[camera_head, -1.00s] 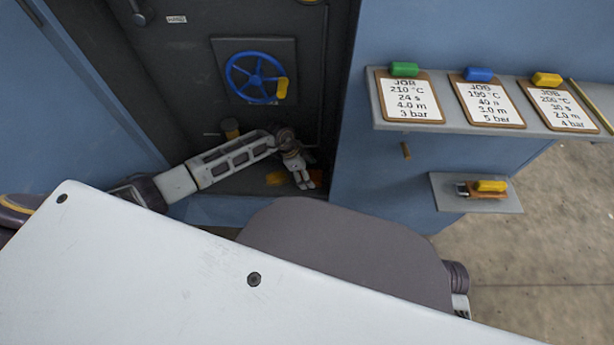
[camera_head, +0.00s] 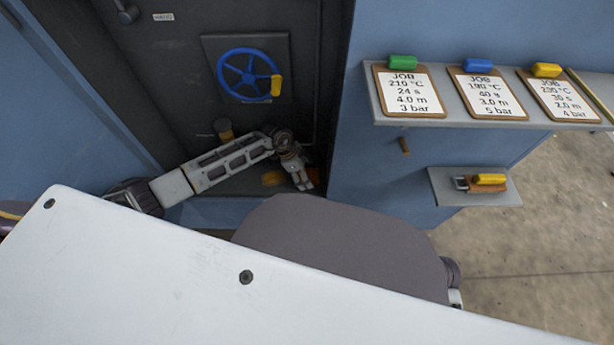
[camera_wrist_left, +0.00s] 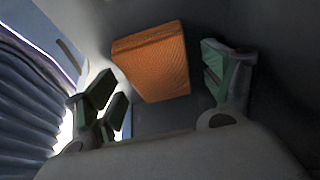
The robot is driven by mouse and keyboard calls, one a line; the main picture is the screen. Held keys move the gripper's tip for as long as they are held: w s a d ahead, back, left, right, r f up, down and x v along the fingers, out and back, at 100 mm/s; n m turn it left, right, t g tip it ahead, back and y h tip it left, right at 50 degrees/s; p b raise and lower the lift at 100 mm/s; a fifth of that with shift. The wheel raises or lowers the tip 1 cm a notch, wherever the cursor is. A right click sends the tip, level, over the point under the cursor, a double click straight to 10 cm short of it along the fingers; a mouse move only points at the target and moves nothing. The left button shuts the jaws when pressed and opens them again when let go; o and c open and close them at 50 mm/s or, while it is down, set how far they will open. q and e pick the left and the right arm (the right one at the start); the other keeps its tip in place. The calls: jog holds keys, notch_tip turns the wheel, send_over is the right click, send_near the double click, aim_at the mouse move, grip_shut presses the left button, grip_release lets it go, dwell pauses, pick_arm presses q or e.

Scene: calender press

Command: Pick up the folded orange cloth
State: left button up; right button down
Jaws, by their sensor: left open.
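The folded orange cloth (camera_wrist_left: 153,62) shows clearly in the left wrist view, as a thick ribbed block on a dark surface. My left gripper (camera_wrist_left: 163,82) is open, with one green-padded finger on each side of the cloth's line. The cloth lies ahead of the fingers, and no contact shows. In the head view my left gripper (camera_head: 304,182) reaches down into the dark recess at the foot of the press, mostly hiding the cloth there. My right gripper is not in view.
A blue handwheel (camera_head: 249,75) with a yellow knob is on the dark panel above my left arm. Blue walls flank the recess. At right, a shelf (camera_head: 450,115) holds three job clipboards, and a lower ledge (camera_head: 450,197) holds a yellow-handled tool.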

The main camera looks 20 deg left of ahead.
pick_arm(q)
jog(key=shift+f+p, duration=0.25)
jog(key=shift+p, duration=0.05)
dwell(0.7)
jog(key=c, duration=1)
